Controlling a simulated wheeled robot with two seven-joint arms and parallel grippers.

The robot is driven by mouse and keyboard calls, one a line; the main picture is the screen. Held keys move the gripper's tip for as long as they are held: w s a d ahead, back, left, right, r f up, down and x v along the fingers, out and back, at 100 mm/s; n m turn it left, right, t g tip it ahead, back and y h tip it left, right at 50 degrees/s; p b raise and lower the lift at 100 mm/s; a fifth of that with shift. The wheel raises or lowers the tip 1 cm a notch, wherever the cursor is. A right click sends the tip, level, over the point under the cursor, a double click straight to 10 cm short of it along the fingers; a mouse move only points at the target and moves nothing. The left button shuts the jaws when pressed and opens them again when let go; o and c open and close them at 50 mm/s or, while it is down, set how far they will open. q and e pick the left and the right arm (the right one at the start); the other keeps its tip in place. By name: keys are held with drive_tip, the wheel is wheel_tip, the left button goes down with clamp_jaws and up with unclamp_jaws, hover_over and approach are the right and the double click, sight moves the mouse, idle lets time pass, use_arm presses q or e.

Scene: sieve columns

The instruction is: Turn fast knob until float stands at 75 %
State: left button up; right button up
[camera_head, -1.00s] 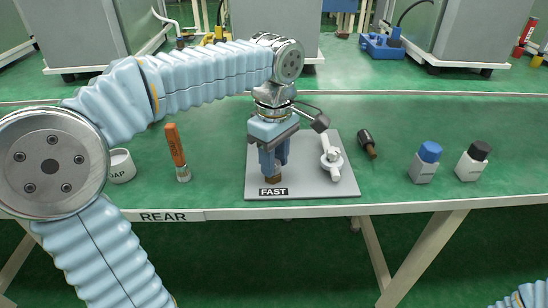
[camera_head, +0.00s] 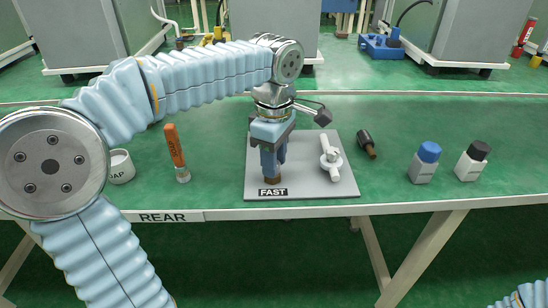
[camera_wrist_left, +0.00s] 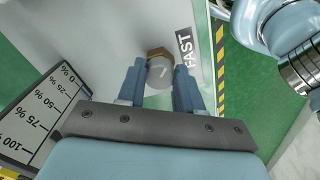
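The fast knob (camera_head: 272,180) is a small brass knob at the front of a grey board (camera_head: 310,188), behind the label FAST (camera_head: 273,192). My left gripper (camera_head: 272,172) points down over it. In the left wrist view, the fingers (camera_wrist_left: 160,78) flank the knob (camera_wrist_left: 160,70) closely on both sides and appear to touch it. The knob's grey face has a light mark. A percent scale (camera_wrist_left: 42,112) with marks up to 100 % shows at the left there. I cannot make out the float. My right gripper is not in view.
An orange-brown tool (camera_head: 176,150) and a white tub (camera_head: 121,166) are left. A dark-handled object (camera_head: 366,143), a blue-capped bottle (camera_head: 425,165) and a black-capped bottle (camera_head: 473,163) are right.

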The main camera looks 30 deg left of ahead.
use_arm(q)
drive_tip(key=o, duration=0.4)
drive_tip(key=shift+o, duration=0.2)
wheel_tip(320, 180, up, 14)
drive_tip(key=shift+f, duration=0.1)
idle(0.5)
